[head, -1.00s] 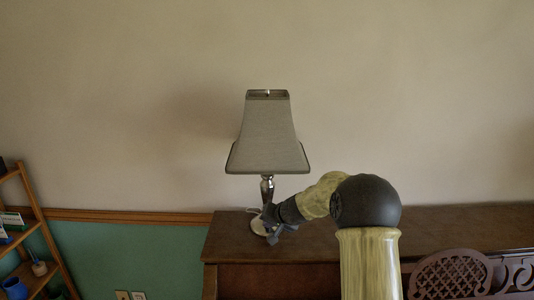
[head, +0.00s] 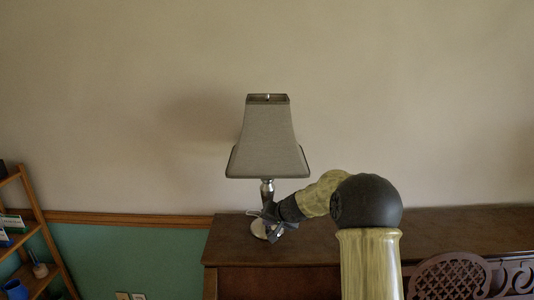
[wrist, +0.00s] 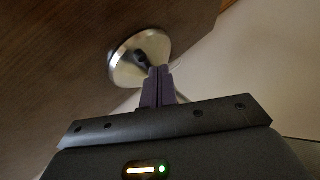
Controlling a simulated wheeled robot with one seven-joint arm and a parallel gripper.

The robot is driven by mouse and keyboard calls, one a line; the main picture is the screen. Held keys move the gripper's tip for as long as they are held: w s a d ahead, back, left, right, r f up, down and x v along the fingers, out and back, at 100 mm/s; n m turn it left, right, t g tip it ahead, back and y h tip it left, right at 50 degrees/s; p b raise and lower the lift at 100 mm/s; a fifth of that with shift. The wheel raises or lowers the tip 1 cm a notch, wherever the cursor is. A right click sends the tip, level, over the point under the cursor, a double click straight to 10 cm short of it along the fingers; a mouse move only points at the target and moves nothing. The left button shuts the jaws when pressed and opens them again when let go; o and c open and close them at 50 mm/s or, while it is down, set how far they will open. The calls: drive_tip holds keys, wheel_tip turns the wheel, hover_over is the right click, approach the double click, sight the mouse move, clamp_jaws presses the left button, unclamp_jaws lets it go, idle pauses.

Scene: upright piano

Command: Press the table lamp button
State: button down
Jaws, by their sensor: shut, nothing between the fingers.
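The table lamp (head: 268,140) stands upright on the piano top, with a grey tapered shade and a shiny metal stem. Its round metal base (head: 258,229) is partly hidden behind my gripper (head: 274,229) in the head view. In the wrist view the lamp base (wrist: 128,66) shows as a shiny disc with a dark round spot (wrist: 141,56), which may be the button. My gripper (wrist: 158,70) is shut and empty. Its fingertips overlap the near edge of the base in the wrist view, close to the dark spot. I cannot tell whether they touch it.
The wooden piano top (head: 232,246) extends to the right, with clear room around the lamp base. The wall (head: 120,120) is close behind the lamp. A wooden shelf (head: 38,235) with small items stands at the far left. A carved chair back (head: 450,278) is at the lower right.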

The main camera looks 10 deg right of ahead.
wheel_tip(320, 180, up, 5)
drive_tip(key=p, duration=0.2)
drive_tip(key=shift+p, duration=0.4)
drive_tip(key=shift+f, duration=0.1)
drive_tip(key=s+f+n+g+h, duration=0.2)
drive_tip(key=s+g, duration=0.1)
drive_tip(key=s, duration=1.5)
drive_tip(key=s+f+n+g+h, duration=0.1)
drive_tip(key=s+f+n+g, duration=0.1)
drive_tip(key=s, duration=1.6)
drive_tip(key=shift+a+f+g+h, duration=0.2)
drive_tip(key=shift+f+g+h, duration=0.1)
drive_tip(key=shift+g+h, duration=0.1)
drive_tip(key=shift+s+a, duration=0.1)
